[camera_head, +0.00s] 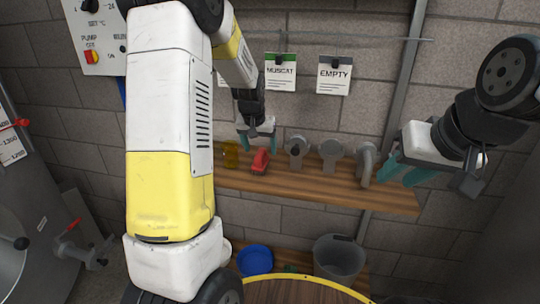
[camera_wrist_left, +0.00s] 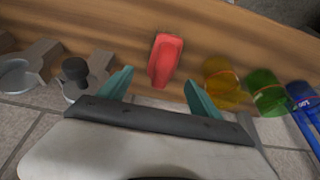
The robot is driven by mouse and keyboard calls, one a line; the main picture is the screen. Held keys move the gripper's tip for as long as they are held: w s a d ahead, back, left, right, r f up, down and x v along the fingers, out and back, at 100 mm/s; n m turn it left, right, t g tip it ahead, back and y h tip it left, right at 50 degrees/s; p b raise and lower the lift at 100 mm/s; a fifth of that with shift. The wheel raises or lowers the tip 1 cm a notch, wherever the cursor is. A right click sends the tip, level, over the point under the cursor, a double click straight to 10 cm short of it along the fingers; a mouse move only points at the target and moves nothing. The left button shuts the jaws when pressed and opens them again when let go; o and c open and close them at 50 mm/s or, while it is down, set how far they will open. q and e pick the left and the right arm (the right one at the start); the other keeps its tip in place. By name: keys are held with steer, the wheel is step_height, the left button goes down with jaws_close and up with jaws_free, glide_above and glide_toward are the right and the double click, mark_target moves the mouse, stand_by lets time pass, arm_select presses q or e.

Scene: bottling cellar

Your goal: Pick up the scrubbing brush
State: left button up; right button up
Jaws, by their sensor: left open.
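The red scrubbing brush (camera_head: 261,161) lies on the wooden shelf (camera_head: 330,190) against the wall. It also shows in the left wrist view (camera_wrist_left: 165,60), beyond and between the fingertips. My left gripper (camera_head: 257,131) is open and empty, just above the brush in the head view. In the left wrist view its teal fingers (camera_wrist_left: 158,88) stand apart, with the brush in line with the gap. My right gripper (camera_head: 403,174) is at the right end of the shelf, its teal fingers apart and nothing seen between them.
Grey metal fittings (camera_head: 297,150) stand right of the brush on the shelf. A yellow jar (camera_wrist_left: 222,82), a green jar (camera_wrist_left: 266,91) and a blue item (camera_wrist_left: 302,98) stand on its other side.

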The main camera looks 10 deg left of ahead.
mark_target(262, 151)
arm_select(q)
steer(key=x, duration=0.7)
steer(key=shift+a, duration=0.15)
steer(key=c, duration=1.5)
steer(key=shift+c, duration=0.2)
steer(key=shift+r, duration=0.1)
steer(key=shift+r, duration=0.5)
steer(key=v, duration=0.2)
steer(key=shift+s+r, duration=0.15)
steer(key=shift+r, duration=0.25)
steer(key=s+d+r, duration=0.1)
steer(key=s+d, duration=0.2)
steer(key=s, duration=1.1)
steer(key=shift+s+d+r, duration=0.15)
steer(key=shift+s+d, duration=0.15)
steer(key=shift+d, duration=0.05)
